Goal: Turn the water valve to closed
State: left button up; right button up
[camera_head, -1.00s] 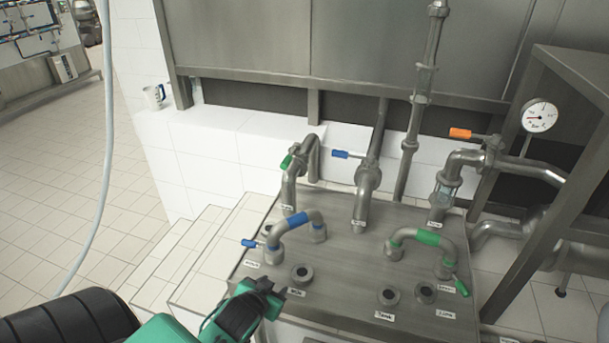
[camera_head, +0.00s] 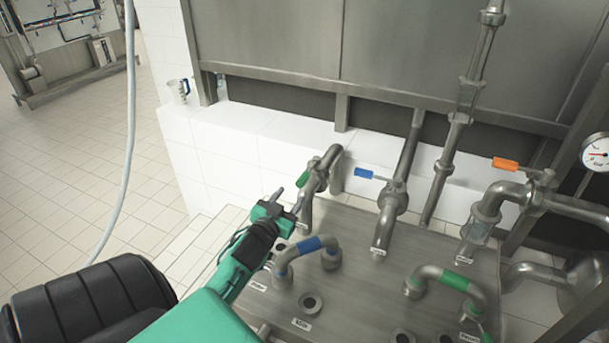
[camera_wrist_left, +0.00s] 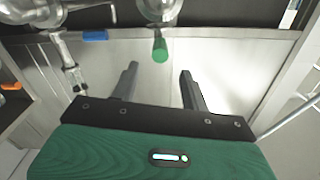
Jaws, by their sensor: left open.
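A steel pipe (camera_head: 323,170) with a green-handled valve rises from the steel counter (camera_head: 345,240). Its green handle (camera_head: 303,178) points down and to the left. My left gripper (camera_head: 289,200) is open just below and left of this handle. In the left wrist view, the same handle (camera_wrist_left: 160,50) shows just beyond and between the two open fingertips (camera_wrist_left: 159,70), apart from them. A valve with a blue handle (camera_head: 363,173) stands to the right, its handle pointing left. Labels are too small to tell which valve is the water one. My right gripper is not in view.
A pipe arch with a blue band (camera_head: 308,245) stands close to my left gripper. A green-banded arch (camera_head: 455,281), an orange handle (camera_head: 505,164) and a gauge (camera_head: 597,153) are to the right. A jug (camera_head: 178,90) stands on the white ledge. White steps lie left of the counter.

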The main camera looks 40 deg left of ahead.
aim_at(304, 178)
pick_arm(q)
jog(key=p+x, duration=0.2)
jog(key=x, duration=0.7)
jog(key=shift+w+a+f, duration=0.1)
jog(key=shift+w+f, duration=0.05)
jog(key=shift+w, duration=0.15)
jog(key=shift+w+a, duration=0.1)
jog(key=shift+w, duration=0.3)
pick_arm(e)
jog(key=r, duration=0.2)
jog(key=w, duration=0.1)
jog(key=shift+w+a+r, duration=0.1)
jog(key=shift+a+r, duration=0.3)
pick_arm(q)
grip_shut()
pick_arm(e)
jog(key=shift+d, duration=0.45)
